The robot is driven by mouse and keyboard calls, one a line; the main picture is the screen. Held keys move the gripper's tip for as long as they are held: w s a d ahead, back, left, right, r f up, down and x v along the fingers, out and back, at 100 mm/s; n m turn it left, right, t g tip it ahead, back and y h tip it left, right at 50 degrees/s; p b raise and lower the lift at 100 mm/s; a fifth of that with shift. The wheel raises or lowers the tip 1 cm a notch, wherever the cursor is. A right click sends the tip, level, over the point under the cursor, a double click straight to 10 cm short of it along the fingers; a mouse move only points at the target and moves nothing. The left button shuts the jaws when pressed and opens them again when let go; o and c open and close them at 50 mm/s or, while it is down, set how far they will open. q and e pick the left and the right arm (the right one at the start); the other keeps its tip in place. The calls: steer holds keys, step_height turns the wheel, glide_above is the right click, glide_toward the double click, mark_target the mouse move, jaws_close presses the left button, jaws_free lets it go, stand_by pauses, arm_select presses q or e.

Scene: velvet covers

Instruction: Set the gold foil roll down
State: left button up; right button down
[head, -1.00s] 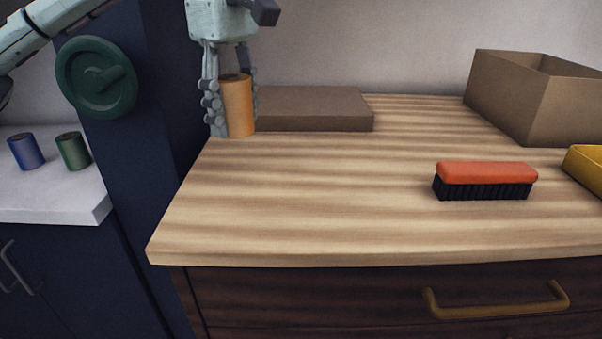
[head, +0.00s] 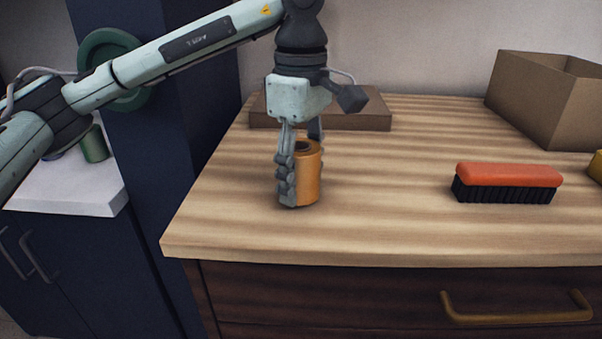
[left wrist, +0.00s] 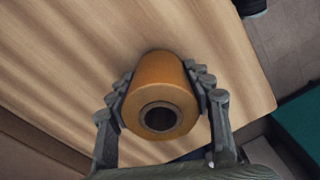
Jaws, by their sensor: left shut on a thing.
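The gold foil roll (head: 308,180) is an orange-gold upright cylinder with a dark hollow core. In the head view it is over the left part of the striped wooden worktop (head: 400,225). My left gripper (head: 299,175) comes down from above and is shut on it, with fingers on both sides. In the left wrist view the roll (left wrist: 158,95) is between the two fingers, its open end facing the camera. I cannot tell whether its base touches the wood. My right gripper is not in view.
A red-backed brush (head: 508,182) with black bristles lies to the right. An open cardboard box (head: 550,100) stands at the back right, and a flat brown box (head: 365,122) lies behind my gripper. A green roll (head: 95,145) is on the lower white counter (head: 75,190). The front middle of the worktop is clear.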

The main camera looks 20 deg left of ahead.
mark_target(302, 145)
arm_select(q)
steer(key=shift+f, duration=0.15)
steer(key=o, duration=1)
steer(key=shift+c, duration=0.2)
steer(key=shift+o, duration=1.4)
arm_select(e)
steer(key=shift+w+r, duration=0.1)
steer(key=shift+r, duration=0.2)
arm_select(q)
step_height(302, 145, up, 7)
steer(key=shift+r, duration=0.1)
step_height(302, 145, up, 4)
steer(key=shift+r+p, duration=0.1)
steer(key=shift+p, duration=0.5)
steer(key=shift+r, duration=0.5)
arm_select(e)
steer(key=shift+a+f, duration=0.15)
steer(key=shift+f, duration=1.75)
